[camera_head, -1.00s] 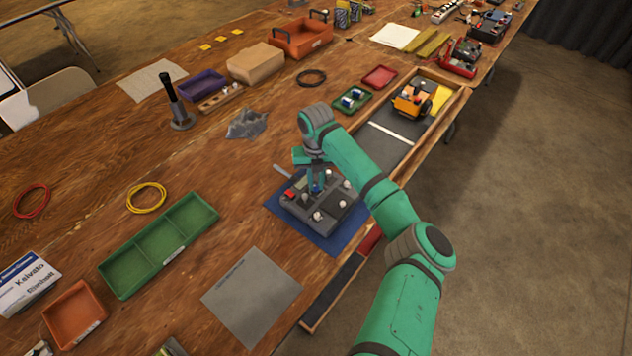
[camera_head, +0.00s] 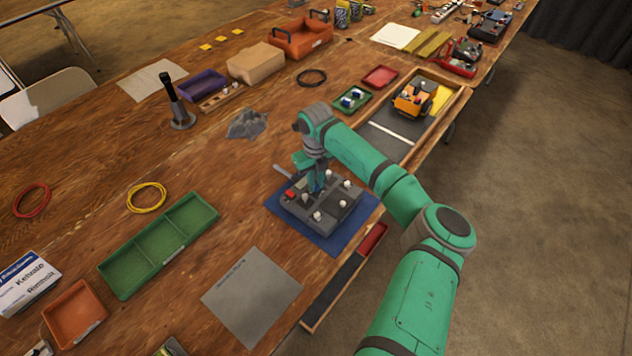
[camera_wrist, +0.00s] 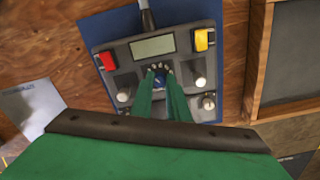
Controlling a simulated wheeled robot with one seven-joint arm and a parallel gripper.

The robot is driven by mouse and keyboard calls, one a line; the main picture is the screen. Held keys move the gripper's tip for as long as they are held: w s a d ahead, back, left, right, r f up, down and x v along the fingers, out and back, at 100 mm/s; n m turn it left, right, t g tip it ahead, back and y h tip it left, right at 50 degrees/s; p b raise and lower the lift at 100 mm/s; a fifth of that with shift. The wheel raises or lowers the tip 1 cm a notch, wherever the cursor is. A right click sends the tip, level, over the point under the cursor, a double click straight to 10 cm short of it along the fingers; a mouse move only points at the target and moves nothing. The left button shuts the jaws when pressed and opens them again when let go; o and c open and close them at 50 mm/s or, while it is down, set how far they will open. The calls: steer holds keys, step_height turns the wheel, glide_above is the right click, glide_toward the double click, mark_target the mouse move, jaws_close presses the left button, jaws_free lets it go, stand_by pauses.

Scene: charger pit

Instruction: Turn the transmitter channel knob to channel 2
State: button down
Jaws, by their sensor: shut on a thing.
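The dark grey transmitter (camera_head: 330,211) lies on a blue mat (camera_head: 322,240) near the table's front edge. The wrist view shows its blank display (camera_wrist: 153,46), a red switch (camera_wrist: 107,62), a yellow switch (camera_wrist: 202,40) and several pale sticks and knobs. The channel knob (camera_wrist: 159,80) is blue, in a ring of pale marks below the display. My gripper (camera_wrist: 161,84) points down with its green fingers shut on this knob. The fingers hide much of the knob, and I cannot read which mark it points to.
A wooden tray with an orange vehicle (camera_head: 413,101) stands behind and right of the transmitter. A grey sheet (camera_head: 251,296) and a green divided tray (camera_head: 157,245) lie to the left. Bare table surrounds the mat's left side.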

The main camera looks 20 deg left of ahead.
steer(key=shift+n, duration=0.6)
steer(key=c, duration=1.7)
jaws_free()
step_height(320, 180, up, 11)
steer(key=shift+f, duration=0.1)
steer(key=shift+a, duration=0.1)
